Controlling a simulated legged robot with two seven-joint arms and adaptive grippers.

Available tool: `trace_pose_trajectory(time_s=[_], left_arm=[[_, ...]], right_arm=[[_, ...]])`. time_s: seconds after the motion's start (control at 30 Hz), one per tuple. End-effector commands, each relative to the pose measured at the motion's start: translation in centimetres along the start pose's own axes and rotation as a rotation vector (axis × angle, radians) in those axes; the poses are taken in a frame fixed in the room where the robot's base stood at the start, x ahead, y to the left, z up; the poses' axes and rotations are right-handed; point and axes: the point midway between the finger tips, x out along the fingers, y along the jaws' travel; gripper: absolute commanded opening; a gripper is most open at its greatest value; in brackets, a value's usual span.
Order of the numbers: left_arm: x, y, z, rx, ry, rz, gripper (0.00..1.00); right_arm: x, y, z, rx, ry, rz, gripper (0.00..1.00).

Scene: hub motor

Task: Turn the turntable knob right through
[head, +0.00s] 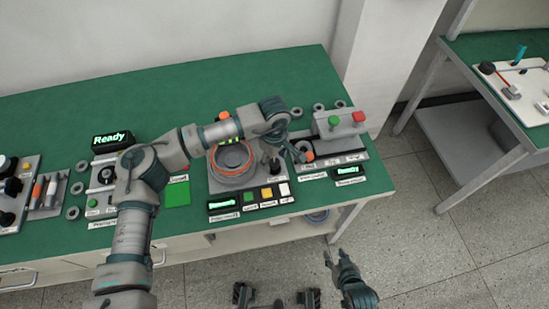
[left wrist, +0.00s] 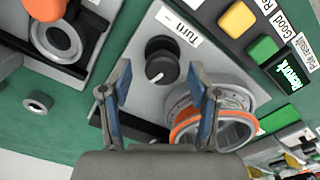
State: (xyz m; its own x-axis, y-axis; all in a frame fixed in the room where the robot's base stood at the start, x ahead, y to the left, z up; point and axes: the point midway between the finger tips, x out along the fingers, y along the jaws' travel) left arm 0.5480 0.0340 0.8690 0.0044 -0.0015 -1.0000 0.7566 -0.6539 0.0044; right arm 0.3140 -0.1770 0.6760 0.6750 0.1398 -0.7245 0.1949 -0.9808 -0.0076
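The turntable knob (left wrist: 162,66) is black and round with a white pointer mark. It sits on a grey panel beside a "Turn" label (left wrist: 178,24) in the left wrist view. My left gripper (left wrist: 163,90) is open, with the knob between and just beyond its blue-padded fingers; I see no contact. In the head view my left arm reaches over the station from the left, and its wrist hides part of the knob area. The turntable (head: 232,162) carries a round part with an orange ring (left wrist: 215,118). My right gripper (head: 335,256) looks open and empty, low in front of the table.
Orange, green and white buttons and lit displays (head: 223,203) line the station's front. A grey box with green and red buttons (head: 340,122) stands to the right. Another station with a "Ready" display (head: 112,140) is to the left. Loose metal rings (head: 73,212) lie on the green table.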

Motion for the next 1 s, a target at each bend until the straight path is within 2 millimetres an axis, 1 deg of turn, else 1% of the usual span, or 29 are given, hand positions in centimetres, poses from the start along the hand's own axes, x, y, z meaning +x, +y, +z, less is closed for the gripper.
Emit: trace_pose_trajectory(time_s=[0.13,0.23,0.37,0.5,0.6,0.7,0.83,1.0], left_arm=[[0.0,-0.1,0.1,0.001,-0.001,-0.002,0.61],[-0.7,0.0,0.1,0.001,-0.001,-0.001,0.61],[-2.9,0.1,0.1,0.002,0.0,0.0,0.61],[-6.2,0.1,0.1,0.001,0.0,0.001,0.61],[-8.3,0.1,0.0,0.0,0.0,0.001,0.61],[-10.0,0.1,0.0,0.0,0.0,0.0,0.61],[-11.3,0.2,-0.1,0.001,0.0,-0.001,0.61],[-11.8,0.2,0.0,0.002,-0.002,-0.002,0.61]], right_arm=[[-0.1,-0.1,0.2,0.001,-0.003,-0.002,0.4],[-0.3,-0.1,0.2,0.0,-0.001,-0.002,0.4],[-0.2,-0.1,0.2,0.0,0.0,-0.002,0.4],[-0.2,-0.1,0.1,0.0,0.0,-0.001,0.4],[-0.2,-0.1,0.1,0.0,0.0,-0.001,0.4],[-0.2,-0.1,0.1,0.0,0.0,-0.001,0.4],[-0.2,-0.1,0.1,0.0,0.0,-0.001,0.4],[-0.2,-0.1,0.1,0.0,0.0,-0.001,0.4]])
